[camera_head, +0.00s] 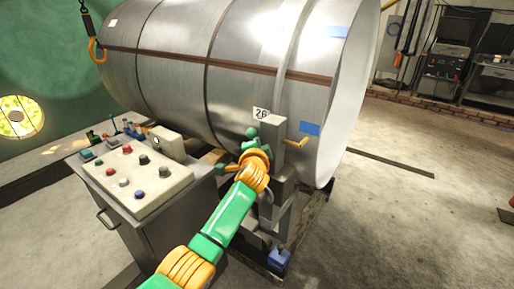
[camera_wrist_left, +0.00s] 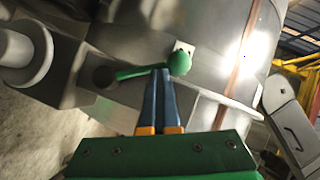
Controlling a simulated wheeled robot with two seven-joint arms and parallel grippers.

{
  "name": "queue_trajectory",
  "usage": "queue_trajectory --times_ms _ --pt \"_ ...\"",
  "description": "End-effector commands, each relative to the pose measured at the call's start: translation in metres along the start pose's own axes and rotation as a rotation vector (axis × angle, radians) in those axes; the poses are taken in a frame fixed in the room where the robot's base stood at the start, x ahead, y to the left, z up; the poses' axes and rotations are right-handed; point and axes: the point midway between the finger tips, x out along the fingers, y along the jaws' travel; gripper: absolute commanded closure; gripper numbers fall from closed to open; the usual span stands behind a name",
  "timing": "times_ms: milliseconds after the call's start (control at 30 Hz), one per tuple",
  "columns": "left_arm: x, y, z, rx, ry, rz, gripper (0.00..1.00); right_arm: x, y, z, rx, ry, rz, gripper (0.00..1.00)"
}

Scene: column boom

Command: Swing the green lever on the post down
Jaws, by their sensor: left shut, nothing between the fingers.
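The green lever shows in the left wrist view as a thin green rod with a round knob (camera_wrist_left: 180,63) at its end; the rod runs from a dark pivot (camera_wrist_left: 104,76) on the grey post. In the head view the green knob (camera_head: 251,132) shows just below the number 26 plate, beside the grey post (camera_head: 273,135). My left gripper (camera_wrist_left: 161,72) is shut and empty, its fingertips at the rod close to the knob; contact cannot be told. In the head view my left gripper (camera_head: 250,147) is at the post and hides most of the lever. My right gripper is not in view.
A control console (camera_head: 140,185) with several buttons stands left of the post. A large metal drum (camera_head: 200,50) lies behind. A yellow handle (camera_head: 297,143) sticks out right of the post, and a blue block (camera_head: 279,257) sits at its foot. The floor on the right is mostly clear.

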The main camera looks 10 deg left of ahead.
Motion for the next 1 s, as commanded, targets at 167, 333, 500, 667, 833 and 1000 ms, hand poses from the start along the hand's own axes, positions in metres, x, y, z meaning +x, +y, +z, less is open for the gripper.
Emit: queue_trajectory --times_ms 167,333,500,667,833,1000 --pt "0.006 -0.007 0.005 0.005 0.003 -0.016 1.0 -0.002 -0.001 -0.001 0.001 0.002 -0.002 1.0" --pt "0.012 -0.009 0.014 0.006 0.005 -0.022 1.0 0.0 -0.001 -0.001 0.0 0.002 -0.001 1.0" --pt "0.017 -0.01 0.021 0.007 0.006 -0.025 1.0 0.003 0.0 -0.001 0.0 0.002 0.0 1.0" --pt "0.02 -0.008 0.026 0.007 0.005 -0.022 1.0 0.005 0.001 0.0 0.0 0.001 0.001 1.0" --pt "0.022 -0.004 0.03 0.006 0.003 -0.016 1.0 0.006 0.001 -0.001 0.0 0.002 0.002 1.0" --pt "0.023 -0.003 0.031 0.006 0.003 -0.013 1.0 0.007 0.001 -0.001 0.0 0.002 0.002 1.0"
